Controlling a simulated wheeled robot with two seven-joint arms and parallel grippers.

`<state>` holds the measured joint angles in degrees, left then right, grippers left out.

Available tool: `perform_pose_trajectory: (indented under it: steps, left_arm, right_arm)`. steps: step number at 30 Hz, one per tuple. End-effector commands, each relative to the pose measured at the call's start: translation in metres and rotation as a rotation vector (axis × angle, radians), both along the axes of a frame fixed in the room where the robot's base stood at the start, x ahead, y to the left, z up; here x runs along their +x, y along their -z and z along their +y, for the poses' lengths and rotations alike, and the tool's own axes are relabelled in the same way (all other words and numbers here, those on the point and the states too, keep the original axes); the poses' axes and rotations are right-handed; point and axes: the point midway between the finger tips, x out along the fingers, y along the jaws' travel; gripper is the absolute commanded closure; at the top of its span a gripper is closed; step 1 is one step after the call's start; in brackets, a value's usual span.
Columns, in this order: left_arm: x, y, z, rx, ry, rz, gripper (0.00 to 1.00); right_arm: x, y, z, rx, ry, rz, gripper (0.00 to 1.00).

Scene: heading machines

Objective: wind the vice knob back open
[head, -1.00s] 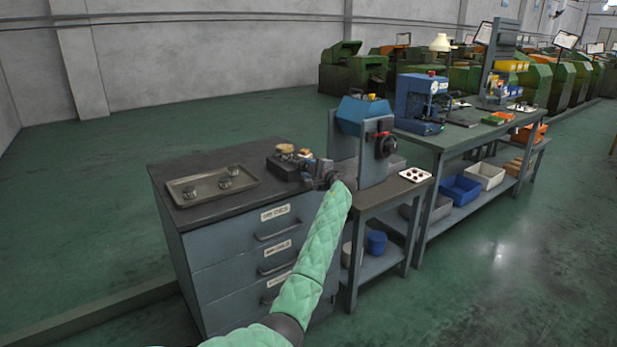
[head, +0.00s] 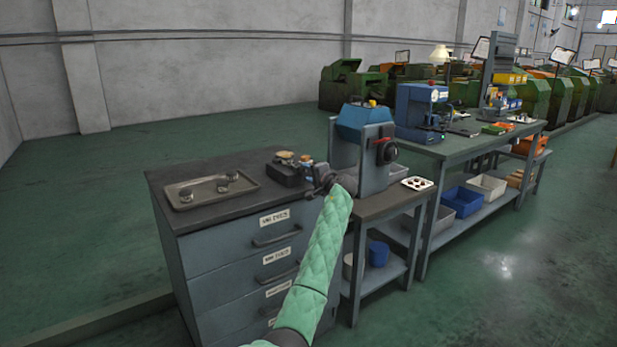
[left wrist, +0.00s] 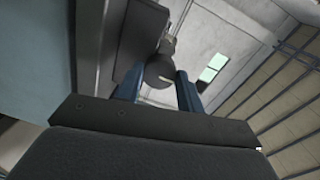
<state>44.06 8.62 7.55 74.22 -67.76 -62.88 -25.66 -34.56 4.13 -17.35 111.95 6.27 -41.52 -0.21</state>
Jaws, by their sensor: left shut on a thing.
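The vice (head: 286,174) is a dark block on the right part of the grey cabinet top, with small brass-coloured pieces on it. My left gripper (head: 316,184) is at the right side of the vice, by the cabinet's right edge. In the left wrist view the two blue fingers of my left gripper (left wrist: 158,92) are on either side of the round dark vice knob (left wrist: 161,72), which has a pale mark. The gripper is shut on the knob. In the head view my gripper and arm hide the knob. My right gripper is in neither view.
A metal tray (head: 206,202) with small round parts lies on the cabinet top (head: 165,178), left of the vice. A blue and grey machine (head: 366,125) stands on the bench just right of my gripper.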

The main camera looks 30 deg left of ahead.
Motion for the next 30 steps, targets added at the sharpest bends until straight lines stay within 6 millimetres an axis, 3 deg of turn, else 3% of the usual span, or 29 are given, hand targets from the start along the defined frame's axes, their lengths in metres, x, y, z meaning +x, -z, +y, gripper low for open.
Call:
perform_pose_trajectory:
  steps: [12,13,15,16,25,30]
  left_arm:
    - [0.000,0.004,0.000,-0.005,-0.002,-0.002,0.86]
    - [0.000,0.004,0.000,-0.005,-0.002,-0.002,0.57]
    - [0.000,0.003,0.000,-0.005,-0.002,-0.002,0.43]
    - [0.000,0.003,0.000,-0.005,-0.001,-0.002,0.41]
    - [-0.001,0.002,-0.002,-0.004,0.000,-0.004,0.41]
    - [-0.007,0.001,-0.017,-0.003,0.001,-0.005,0.41]
  right_arm:
    - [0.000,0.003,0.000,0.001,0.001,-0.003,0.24]
    - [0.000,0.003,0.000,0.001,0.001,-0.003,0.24]
    - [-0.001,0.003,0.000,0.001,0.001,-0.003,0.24]
    - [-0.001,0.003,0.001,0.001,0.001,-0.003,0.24]
    - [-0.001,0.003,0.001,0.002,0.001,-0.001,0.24]
    - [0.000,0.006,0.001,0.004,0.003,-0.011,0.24]
